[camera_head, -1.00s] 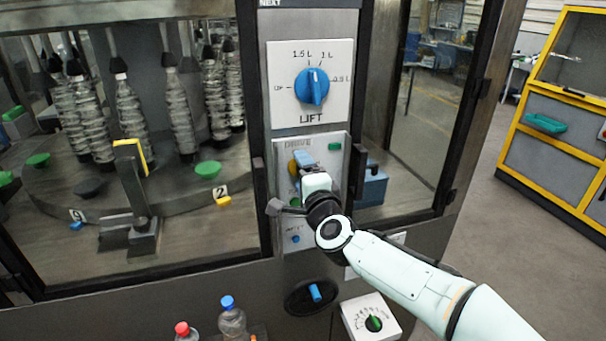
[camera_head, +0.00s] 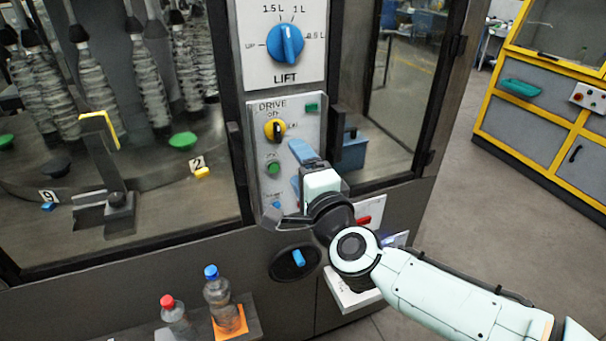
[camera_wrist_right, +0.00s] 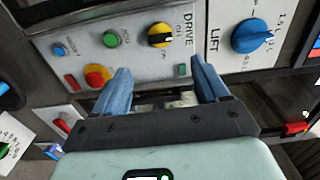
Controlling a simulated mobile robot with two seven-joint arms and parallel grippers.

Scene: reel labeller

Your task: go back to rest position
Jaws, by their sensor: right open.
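My right gripper (camera_head: 298,168) is in front of the drive panel (camera_head: 295,117) in the head view, its blue fingers pointing at the machine. In the right wrist view the gripper (camera_wrist_right: 160,88) is open, its two blue fingers apart with nothing between them. The yellow drive knob (camera_head: 274,130) is clear of the fingers; it also shows in the wrist view (camera_wrist_right: 161,36). The blue lift knob (camera_head: 286,44) is above the drive panel. My left gripper is not in view.
Two bottles, one with a red cap (camera_head: 176,318) and one with a blue cap (camera_head: 217,290), stand on a low shelf at the front. A blue handle (camera_head: 299,258) is below the panel. A yellow-framed cabinet (camera_head: 545,95) stands at right, with open floor before it.

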